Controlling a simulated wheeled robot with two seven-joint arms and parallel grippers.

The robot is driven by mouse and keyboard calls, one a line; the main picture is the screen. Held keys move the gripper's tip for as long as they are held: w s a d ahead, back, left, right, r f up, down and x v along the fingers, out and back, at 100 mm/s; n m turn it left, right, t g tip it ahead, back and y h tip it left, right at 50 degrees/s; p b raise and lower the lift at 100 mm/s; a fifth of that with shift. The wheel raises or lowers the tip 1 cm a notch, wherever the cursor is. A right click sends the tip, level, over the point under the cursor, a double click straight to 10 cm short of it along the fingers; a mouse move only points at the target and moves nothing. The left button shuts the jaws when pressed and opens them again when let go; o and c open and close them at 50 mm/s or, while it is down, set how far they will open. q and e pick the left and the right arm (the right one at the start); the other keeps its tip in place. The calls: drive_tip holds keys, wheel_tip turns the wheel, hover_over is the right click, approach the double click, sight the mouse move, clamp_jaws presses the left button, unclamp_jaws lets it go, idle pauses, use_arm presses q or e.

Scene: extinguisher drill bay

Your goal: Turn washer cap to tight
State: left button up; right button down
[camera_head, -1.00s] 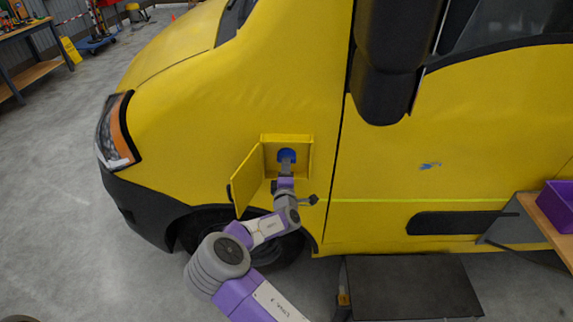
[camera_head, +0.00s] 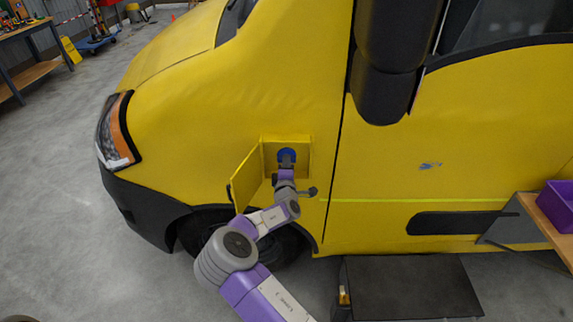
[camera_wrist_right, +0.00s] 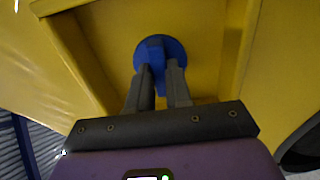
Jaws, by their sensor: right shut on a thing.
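The blue washer cap (camera_head: 286,154) sits in a square recess in the yellow van's side. It also shows in the right wrist view (camera_wrist_right: 160,48) as a round disc with a raised bar across its middle. My right gripper (camera_head: 286,166) reaches into the recess from below. In the right wrist view its two dark fingers (camera_wrist_right: 159,72) are shut on the cap's raised bar, one on each side. The fingers hide the lower part of the cap. My left gripper is not in view.
The yellow flap (camera_head: 246,179) of the recess stands open at the left, close to my right wrist. The van (camera_head: 230,110) fills most of the view. A dark platform (camera_head: 408,287) lies at lower right, and a bench with a purple bin (camera_head: 556,204) stands at far right.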

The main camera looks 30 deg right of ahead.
drive_tip(key=shift+m, duration=0.4)
drive_tip(key=shift+m+b, duration=6.45)
drive_tip(key=shift+m, duration=2.15)
drive_tip(key=c, duration=1)
unclamp_jaws()
drive_tip(key=shift+c, duration=0.2)
drive_tip(key=shift+s, duration=0.1)
